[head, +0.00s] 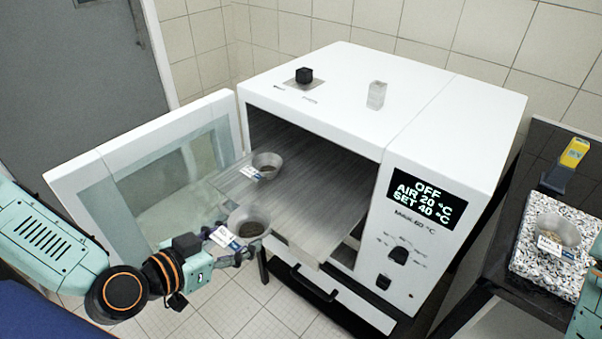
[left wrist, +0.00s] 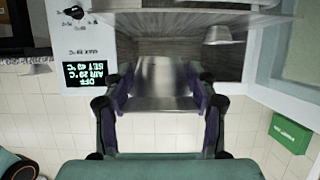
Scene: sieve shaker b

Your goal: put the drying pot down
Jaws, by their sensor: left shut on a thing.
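My left gripper (head: 238,252) is shut on a grey metal drying pot (head: 252,219) with dark grains in it and a white and blue label. The pot is upright at the front left corner of the pulled-out oven shelf (head: 318,210); I cannot tell whether it touches the shelf. In the left wrist view, which is upside down, the pot (left wrist: 158,80) sits between both fingers. A second pot (head: 267,162) with a label stands farther back on the shelf. A third pot (head: 558,232) stands on a speckled slab at the right. My right gripper is out of view.
The white oven (head: 400,100) has its door (head: 150,165) swung open at the left, close to my left arm. Its display reads OFF, air 20 °C, set 40 °C. A yellow-topped tool (head: 568,162) stands by the speckled slab (head: 535,265). The shelf's middle and right are bare.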

